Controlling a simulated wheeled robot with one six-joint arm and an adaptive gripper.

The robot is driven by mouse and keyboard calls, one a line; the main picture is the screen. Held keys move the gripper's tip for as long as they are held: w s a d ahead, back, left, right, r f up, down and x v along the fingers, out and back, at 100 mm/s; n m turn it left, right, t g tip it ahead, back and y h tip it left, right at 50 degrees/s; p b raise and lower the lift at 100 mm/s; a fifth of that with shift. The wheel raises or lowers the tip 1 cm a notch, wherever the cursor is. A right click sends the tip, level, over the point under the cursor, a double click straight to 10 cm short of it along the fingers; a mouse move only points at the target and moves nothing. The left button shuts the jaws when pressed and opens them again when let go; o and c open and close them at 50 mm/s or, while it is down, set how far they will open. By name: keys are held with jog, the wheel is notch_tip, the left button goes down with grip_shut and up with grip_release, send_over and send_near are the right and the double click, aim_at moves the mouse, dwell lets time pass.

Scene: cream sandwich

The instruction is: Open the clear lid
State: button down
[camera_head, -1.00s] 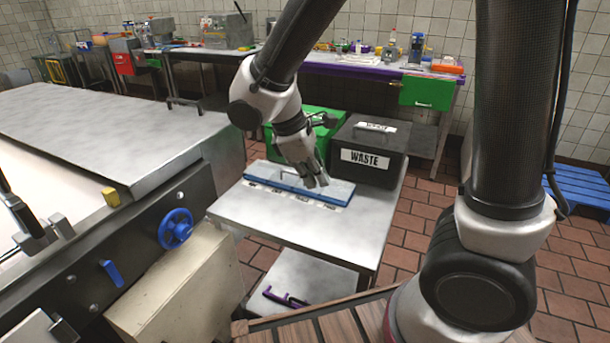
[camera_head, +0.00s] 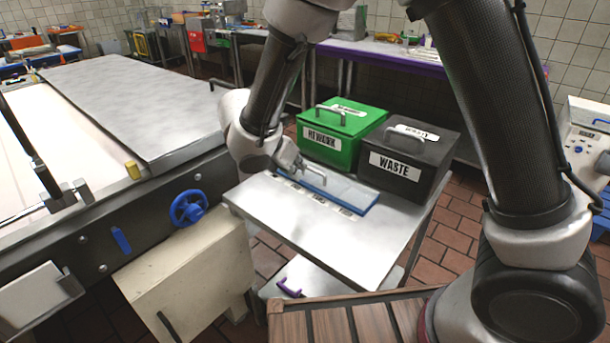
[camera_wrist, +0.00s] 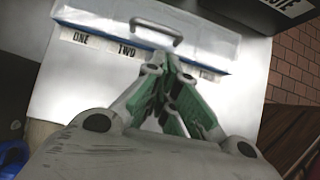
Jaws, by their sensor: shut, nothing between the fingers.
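The clear lid (camera_head: 352,192) lies closed on a long shallow blue-edged tray on the metal cart. Its raised metal handle shows in the wrist view (camera_wrist: 157,31), near the middle of the lid (camera_wrist: 207,48). My gripper (camera_head: 300,168) is over the left part of the lid in the head view and hides some of it. In the wrist view my gripper (camera_wrist: 168,66) has its fingers closed together, empty, just in front of the handle. I cannot tell whether the fingertips touch the lid.
Labels along the tray's front read ONE and TWO; others are partly hidden. A green REWORK box (camera_head: 340,135) and a black WASTE box (camera_head: 408,160) stand behind the tray. The cart top (camera_head: 300,235) is clear in front. A machine with a blue handwheel (camera_head: 188,208) stands left.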

aim_at(315, 184)
jog(key=x, duration=0.9)
jog(key=shift+d+r, duration=0.1)
jog(key=shift+w+r+g+y, duration=0.1)
jog(key=shift+r+g+y, duration=0.15)
jog(key=shift+g+y, duration=0.05)
